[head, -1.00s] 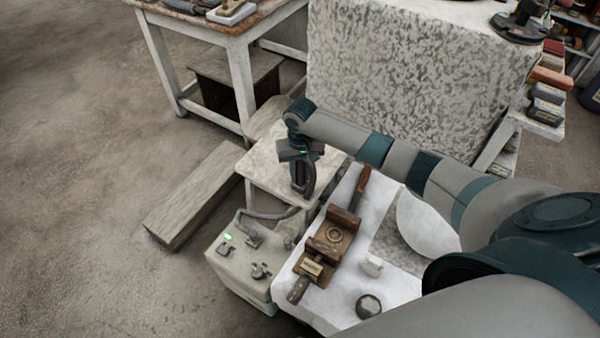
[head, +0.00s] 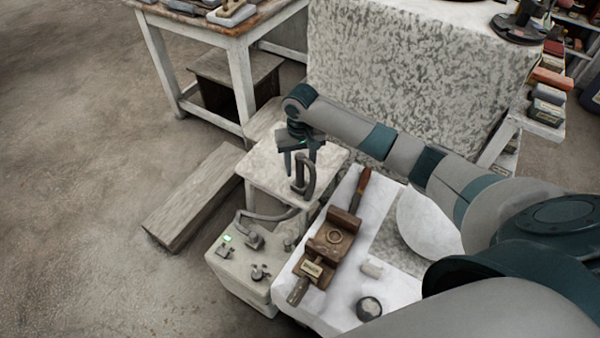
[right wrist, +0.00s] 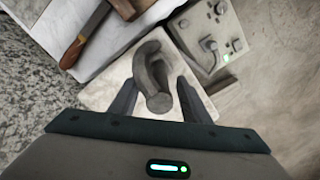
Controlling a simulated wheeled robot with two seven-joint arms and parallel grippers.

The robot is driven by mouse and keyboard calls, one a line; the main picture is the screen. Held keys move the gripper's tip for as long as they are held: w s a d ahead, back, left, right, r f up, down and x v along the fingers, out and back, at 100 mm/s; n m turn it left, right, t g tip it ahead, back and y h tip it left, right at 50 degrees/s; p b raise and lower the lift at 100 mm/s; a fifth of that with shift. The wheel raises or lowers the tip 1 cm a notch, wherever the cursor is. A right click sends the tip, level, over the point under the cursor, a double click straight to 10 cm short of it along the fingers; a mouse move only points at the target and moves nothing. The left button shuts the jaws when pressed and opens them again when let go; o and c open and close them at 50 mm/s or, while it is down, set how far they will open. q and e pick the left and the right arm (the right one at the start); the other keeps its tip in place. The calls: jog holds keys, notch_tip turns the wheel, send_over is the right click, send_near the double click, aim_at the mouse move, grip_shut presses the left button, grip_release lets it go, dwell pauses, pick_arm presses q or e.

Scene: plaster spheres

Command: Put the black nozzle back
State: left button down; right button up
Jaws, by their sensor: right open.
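The black nozzle (head: 303,181) is a dark, curved tube standing on a small pale stand (head: 262,172). It also shows in the right wrist view (right wrist: 151,68), where its round end points toward the camera. My right gripper (head: 300,166) is open above the stand, with its fingers pointing down around the top of the nozzle. In the right wrist view the fingers (right wrist: 157,84) lie on either side of the nozzle with gaps, seemingly not touching it. A grey hose (head: 268,215) runs from a pale box (head: 240,269) toward the stand; whether it joins the nozzle is unclear. My left gripper is out of view.
A wooden beam (head: 192,195) lies on the floor at left. A speckled block (head: 420,75) stands behind my right arm.

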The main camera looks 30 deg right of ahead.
aim_at(300, 156)
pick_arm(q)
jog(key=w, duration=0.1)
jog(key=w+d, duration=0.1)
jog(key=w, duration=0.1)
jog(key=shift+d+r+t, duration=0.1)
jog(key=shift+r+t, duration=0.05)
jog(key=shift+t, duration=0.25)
pick_arm(e)
notch_tip(300, 156, up, 8)
jog(key=shift+f, duration=0.15)
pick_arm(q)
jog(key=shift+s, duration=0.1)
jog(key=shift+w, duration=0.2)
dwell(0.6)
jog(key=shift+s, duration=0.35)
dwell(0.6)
